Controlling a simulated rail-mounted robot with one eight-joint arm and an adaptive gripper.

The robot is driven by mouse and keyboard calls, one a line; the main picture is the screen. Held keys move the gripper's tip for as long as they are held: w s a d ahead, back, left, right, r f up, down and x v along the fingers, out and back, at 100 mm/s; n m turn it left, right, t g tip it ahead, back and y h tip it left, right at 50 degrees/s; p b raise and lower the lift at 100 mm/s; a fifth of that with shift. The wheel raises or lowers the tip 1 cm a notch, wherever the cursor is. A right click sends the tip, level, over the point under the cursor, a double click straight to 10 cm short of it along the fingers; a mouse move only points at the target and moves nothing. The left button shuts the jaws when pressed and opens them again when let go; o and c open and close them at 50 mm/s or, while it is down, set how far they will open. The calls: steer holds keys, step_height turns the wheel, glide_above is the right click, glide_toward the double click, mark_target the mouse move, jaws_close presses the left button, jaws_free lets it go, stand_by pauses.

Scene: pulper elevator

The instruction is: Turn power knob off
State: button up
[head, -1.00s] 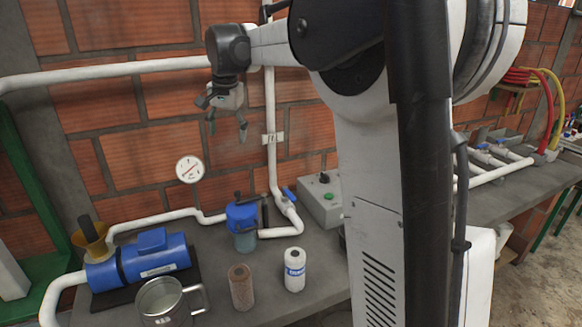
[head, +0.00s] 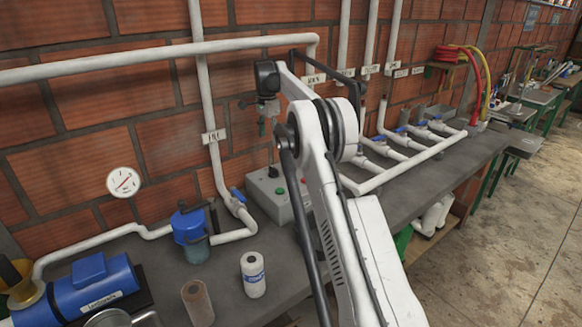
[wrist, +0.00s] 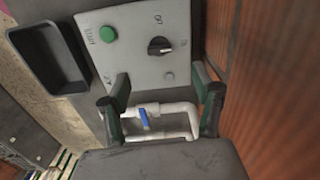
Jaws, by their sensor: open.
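The black power knob (wrist: 159,46) sits on the light grey face of a control box (wrist: 135,60) in the wrist view, under a printed label. A light mark shows on the knob's right side in that view. In the head view the box (head: 262,208) stands on the bench, and the knob (head: 272,171) shows small on its top. My gripper (head: 268,124) is above the box, pointing down, apart from it. In the wrist view my gripper (wrist: 161,82) has its fingers spread and empty, with the knob ahead between and beyond the fingertips.
A green button (wrist: 107,34) is beside the knob. A black tray (wrist: 47,58) adjoins the box. White pipes with a blue valve handle (wrist: 144,118) lie nearer the gripper. The brick wall (wrist: 270,90) is close on the right. A blue filter (head: 190,228) stands left of the box.

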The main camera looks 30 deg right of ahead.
mark_target(274, 168)
steer(key=f, duration=0.5)
steer(key=d+f, duration=0.1)
steer(key=f, duration=0.8)
steer(key=shift+d+f+p, duration=0.2)
steer(key=shift+f+p, duration=0.1)
steer(key=shift+f, duration=0.05)
steer(key=c, duration=1.2)
steer(key=shift+o, duration=0.2)
